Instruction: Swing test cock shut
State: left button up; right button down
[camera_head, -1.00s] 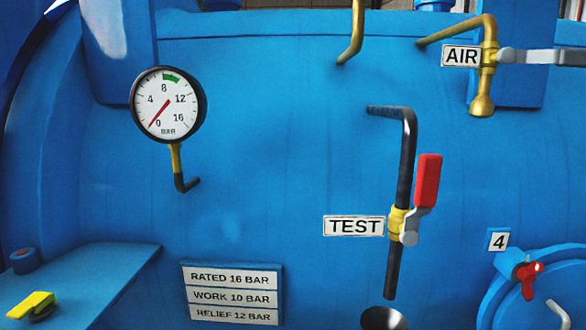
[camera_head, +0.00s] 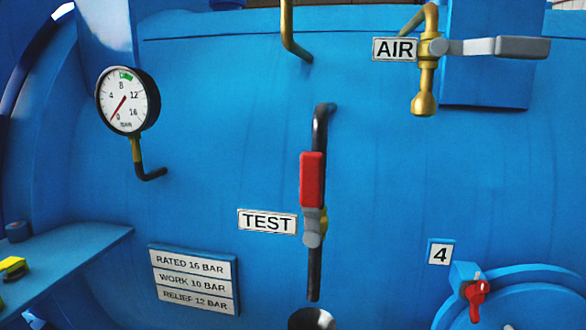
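The test cock (camera_head: 314,222) sits on a black vertical pipe (camera_head: 316,270) on the blue vessel, right of the white TEST label (camera_head: 268,221). Its red-gripped lever (camera_head: 312,180) points straight up, in line with the pipe. The pipe's lower end is above a dark round funnel (camera_head: 312,319) at the bottom edge. Neither of my grippers shows in the head view.
A pressure gauge (camera_head: 128,100) at left reads near 0. The AIR cock's grey lever (camera_head: 495,47) lies level at upper right. A red handle (camera_head: 478,292) sits on the round cover at lower right. A blue shelf (camera_head: 70,258) juts out at lower left.

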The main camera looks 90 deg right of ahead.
aim_at(311, 162)
jog(key=u, duration=0.05)
jog(key=k, duration=1.15)
jog(key=z, duration=1.5)
